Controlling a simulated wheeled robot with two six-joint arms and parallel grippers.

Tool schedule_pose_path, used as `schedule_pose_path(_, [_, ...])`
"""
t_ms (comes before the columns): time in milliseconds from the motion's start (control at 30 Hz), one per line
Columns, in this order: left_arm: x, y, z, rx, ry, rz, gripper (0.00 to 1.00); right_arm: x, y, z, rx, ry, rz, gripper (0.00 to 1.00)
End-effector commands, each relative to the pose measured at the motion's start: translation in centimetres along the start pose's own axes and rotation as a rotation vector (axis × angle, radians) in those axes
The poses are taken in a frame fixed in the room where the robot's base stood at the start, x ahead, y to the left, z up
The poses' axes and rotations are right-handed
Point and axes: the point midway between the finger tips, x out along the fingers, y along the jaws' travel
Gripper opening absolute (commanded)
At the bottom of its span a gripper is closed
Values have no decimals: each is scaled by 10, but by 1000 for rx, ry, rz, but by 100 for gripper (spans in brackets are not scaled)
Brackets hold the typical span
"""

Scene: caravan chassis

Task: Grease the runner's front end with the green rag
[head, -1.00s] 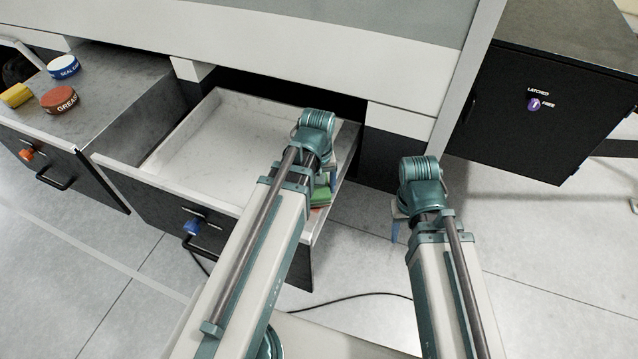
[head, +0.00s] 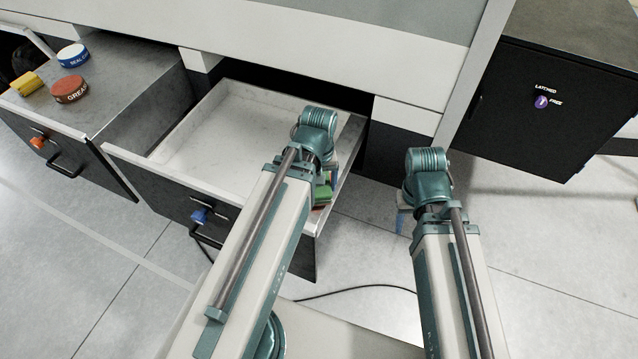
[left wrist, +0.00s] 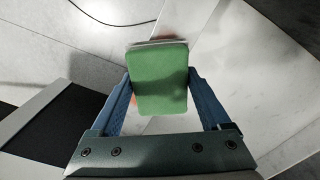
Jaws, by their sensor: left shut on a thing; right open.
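My left gripper (head: 322,186) is shut on the green rag (left wrist: 160,75), a flat block-like pad held between its blue fingers. The rag also shows in the head view (head: 323,194), by the right side wall (head: 348,152) of the open drawer, near its front corner. A little reddish colour shows at the rag's edges. I cannot tell whether the rag touches the wall. I cannot make out the runner clearly; the arm and rag cover part of this side. My right gripper (head: 402,222) is open and empty, right of the drawer over the floor, its fingers mostly hidden.
The open drawer (head: 220,135) is empty where visible and has a blue latch (head: 200,215). The left unit (head: 125,75) carries a red-brown GREASE tin (head: 70,90), a blue-white tin (head: 72,56) and a yellow object (head: 27,84). A black cabinet (head: 545,110) stands right. A cable (head: 350,288) lies on the floor.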

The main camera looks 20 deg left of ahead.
Motion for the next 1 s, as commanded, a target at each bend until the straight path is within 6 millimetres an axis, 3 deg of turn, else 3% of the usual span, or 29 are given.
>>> schedule_pose_path(33, [-11,0,0,0,1,0,36,-11,1,1,0,0,0,50])
schedule_pose_path(367, [-42,1,-1,0,2,1,36,-42,4,2,0,0,0,50])
schedule_pose_path(767, [-43,1,-1,0,2,1,36,-43,4,2,0,0,0,50])
schedule_pose_path(1000, [-60,1,-1,0,2,1,36,-60,6,4,0,0,0,50])
